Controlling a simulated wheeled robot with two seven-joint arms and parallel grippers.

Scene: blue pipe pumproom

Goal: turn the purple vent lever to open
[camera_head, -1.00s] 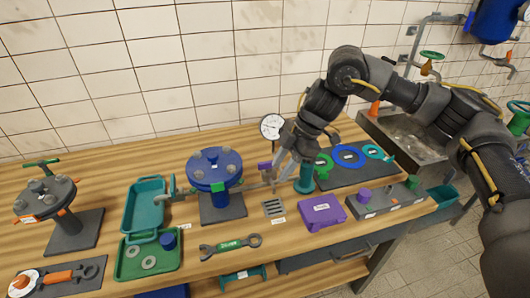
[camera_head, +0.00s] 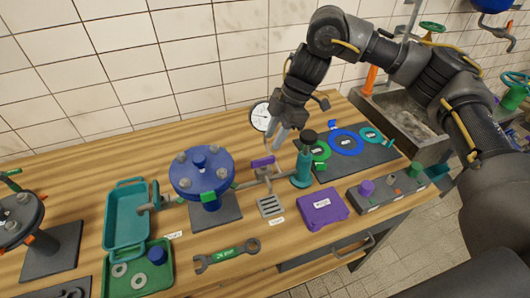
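The purple vent lever (camera_head: 262,162) sits on a grey pipe stem, between the blue flanged vessel (camera_head: 203,172) and the teal cylinder with a black knob (camera_head: 302,166). Its purple grip lies roughly level, crosswise to the stem. My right gripper (camera_head: 274,140) hangs just above and slightly right of the lever, fingers pointing down. A small gap seems to show between the fingertips and the purple grip, but contact is hard to judge. The fingers overlap from this angle, so their opening is unclear. My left gripper is out of view.
A gauge (camera_head: 260,117) stands behind the lever. A grey drain grate (camera_head: 270,206) and a purple box (camera_head: 323,209) lie in front. A wrench (camera_head: 227,255), a teal tray (camera_head: 127,217) and a dark mat with rings (camera_head: 350,165) surround them. Bare wood shows at the back left.

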